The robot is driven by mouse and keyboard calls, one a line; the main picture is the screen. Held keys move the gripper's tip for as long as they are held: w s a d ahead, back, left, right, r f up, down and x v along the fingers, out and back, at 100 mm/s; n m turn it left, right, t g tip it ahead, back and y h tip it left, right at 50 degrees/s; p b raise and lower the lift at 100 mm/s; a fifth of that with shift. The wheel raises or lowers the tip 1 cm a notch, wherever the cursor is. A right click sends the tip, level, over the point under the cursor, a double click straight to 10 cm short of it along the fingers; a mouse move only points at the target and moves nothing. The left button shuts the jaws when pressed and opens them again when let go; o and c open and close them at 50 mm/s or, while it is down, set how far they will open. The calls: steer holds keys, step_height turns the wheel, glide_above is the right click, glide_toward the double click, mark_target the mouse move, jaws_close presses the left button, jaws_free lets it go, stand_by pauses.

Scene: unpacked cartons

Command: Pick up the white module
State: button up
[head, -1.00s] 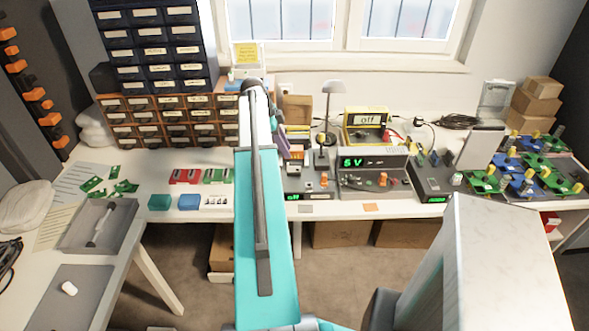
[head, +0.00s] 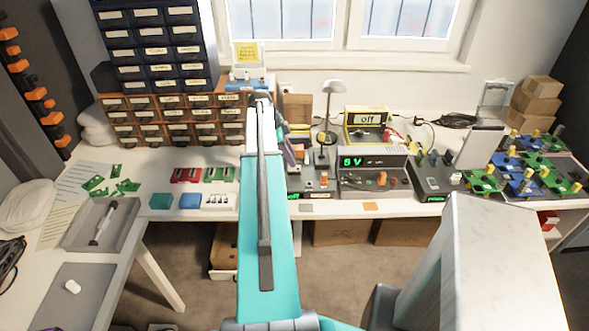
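A small white module (head: 218,202) with dark marks on its face sits near the front edge of the back workbench. It is at the right end of a short row, beside a blue block (head: 190,201) and a teal block (head: 161,201). My teal and white arm passes just to the right of the white module. The far end of my arm, with my gripper (head: 264,101), points towards the drawer cabinet, beyond and right of the module. The gripper's fingers are too small and too covered by the arm to make out.
Red and green boards (head: 203,174) lie behind the row. A drawer cabinet (head: 170,117) stands at the back left. A power supply (head: 372,171) and other instruments fill the bench to the right. A grey tray (head: 75,236) is on the side table.

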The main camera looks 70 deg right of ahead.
steer(key=shift+p+x, duration=1.05)
steer(key=shift+x, duration=1.3)
jaws_close()
